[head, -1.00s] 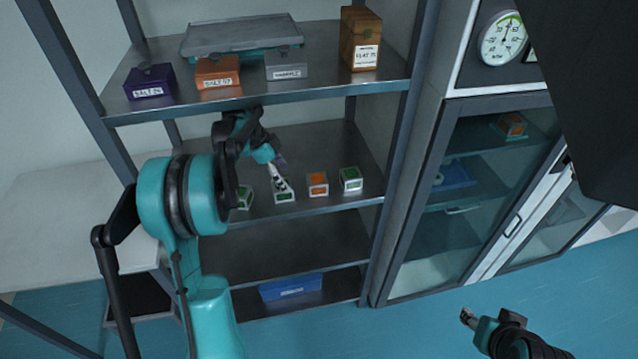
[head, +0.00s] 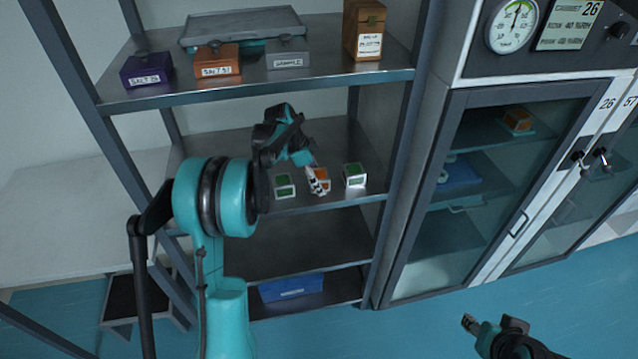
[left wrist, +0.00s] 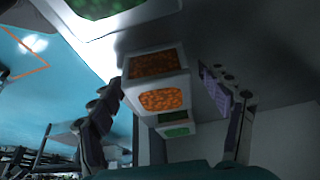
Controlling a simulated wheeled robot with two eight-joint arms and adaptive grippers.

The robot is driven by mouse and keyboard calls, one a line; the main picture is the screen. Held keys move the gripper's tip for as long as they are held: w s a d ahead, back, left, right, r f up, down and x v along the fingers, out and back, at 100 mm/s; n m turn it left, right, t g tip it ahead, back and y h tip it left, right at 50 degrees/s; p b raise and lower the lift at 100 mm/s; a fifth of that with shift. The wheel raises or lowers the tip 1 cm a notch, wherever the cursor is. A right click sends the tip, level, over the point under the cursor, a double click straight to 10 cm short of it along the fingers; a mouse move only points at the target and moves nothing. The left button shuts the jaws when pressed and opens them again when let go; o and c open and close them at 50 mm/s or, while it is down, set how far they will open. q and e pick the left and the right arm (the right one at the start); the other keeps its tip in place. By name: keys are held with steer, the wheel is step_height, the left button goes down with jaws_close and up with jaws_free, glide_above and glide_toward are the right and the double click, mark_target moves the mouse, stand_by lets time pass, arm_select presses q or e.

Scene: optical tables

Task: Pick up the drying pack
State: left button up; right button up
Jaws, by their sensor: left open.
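Small white drying packs with coloured windows stand in a row on the middle shelf (head: 333,140). One is orange (head: 324,173), with a green one (head: 284,186) to its left and another green one (head: 354,175) to its right. My left gripper (head: 318,183) is open at the orange pack and partly covers it. In the left wrist view, the orange pack (left wrist: 158,92) shows between the spread fingers of my left gripper (left wrist: 164,88); contact cannot be told. A green pack (left wrist: 176,126) is beyond it. My right gripper (head: 470,324) is low at the right, away from the shelves.
The upper shelf (head: 340,76) holds a purple box (head: 147,69), an orange-brown box (head: 217,60), a grey box (head: 288,54) and a wooden box (head: 364,28). A blue box (head: 291,288) lies below. A glass-door cabinet (head: 450,245) stands to the right.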

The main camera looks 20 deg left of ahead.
arm_select(q)
steer(key=shift+r, duration=0.1)
steer(key=c, duration=1.3)
steer(key=shift+c, duration=0.2)
